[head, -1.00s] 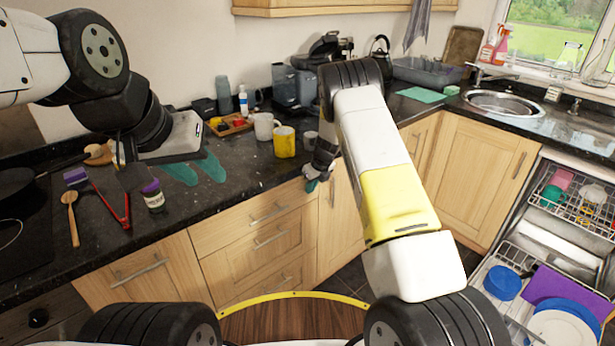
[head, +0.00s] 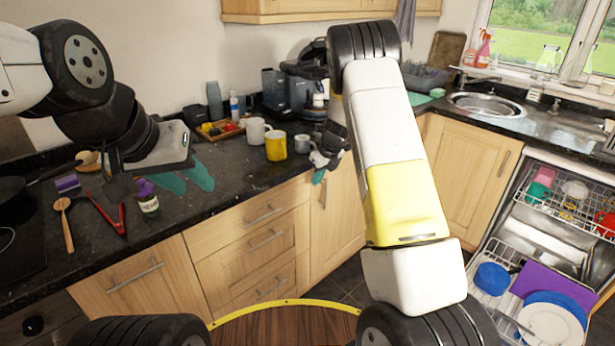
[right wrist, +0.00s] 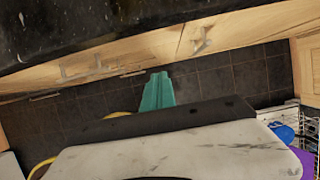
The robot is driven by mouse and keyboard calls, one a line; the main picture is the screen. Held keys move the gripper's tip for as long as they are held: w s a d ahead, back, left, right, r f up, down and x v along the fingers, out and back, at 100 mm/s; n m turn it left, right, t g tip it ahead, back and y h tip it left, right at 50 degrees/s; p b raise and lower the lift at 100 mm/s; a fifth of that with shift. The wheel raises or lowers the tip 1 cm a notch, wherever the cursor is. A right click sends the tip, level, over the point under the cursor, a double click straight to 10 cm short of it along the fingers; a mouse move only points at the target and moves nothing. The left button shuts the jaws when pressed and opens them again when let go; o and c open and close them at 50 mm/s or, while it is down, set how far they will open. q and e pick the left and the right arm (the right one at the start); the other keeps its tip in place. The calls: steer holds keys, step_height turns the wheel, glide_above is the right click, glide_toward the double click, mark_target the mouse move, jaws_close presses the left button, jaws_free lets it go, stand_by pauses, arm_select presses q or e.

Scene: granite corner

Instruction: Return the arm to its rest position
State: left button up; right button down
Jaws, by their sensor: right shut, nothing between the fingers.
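My right arm reaches up and forward in the head view, and its gripper (head: 318,176) hangs just in front of the counter edge, partly hidden by its own wrist. In the right wrist view its teal fingers (right wrist: 157,92) are together with nothing between them, above the dark tiled floor and in front of the cabinet fronts. My left gripper (head: 187,180) is over the counter at the left, its two teal fingers apart and nothing seen between them.
The dark counter (head: 235,180) holds a yellow mug (head: 276,147), a white mug (head: 254,131), a grey mug (head: 303,144), red tongs (head: 106,215) and a wooden spoon (head: 65,222). The open dishwasher (head: 525,255) with dishes stands at the right. The floor below the drawers is clear.

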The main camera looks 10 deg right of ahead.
steer(key=s+r+n+y, duration=0.1)
steer(key=s+r+n, duration=0.6)
steer(key=r, duration=0.4)
steer(key=s+r+n, duration=0.6)
steer(key=s+r, duration=0.3)
steer(key=r, duration=0.2)
steer(key=s+d+r+n+t, duration=0.1)
steer(key=s+r+n, duration=0.1)
steer(key=s+n, duration=0.6)
steer(key=s+d+r+n+t+h, duration=0.1)
steer(key=s+r+n, duration=0.2)
steer(key=s+n, duration=0.5)
steer(key=s, duration=0.8)
steer(key=shift+r+t, duration=0.25)
steer(key=shift+t, duration=0.05)
steer(key=shift+s+d, duration=0.1)
steer(key=shift+d, duration=0.05)
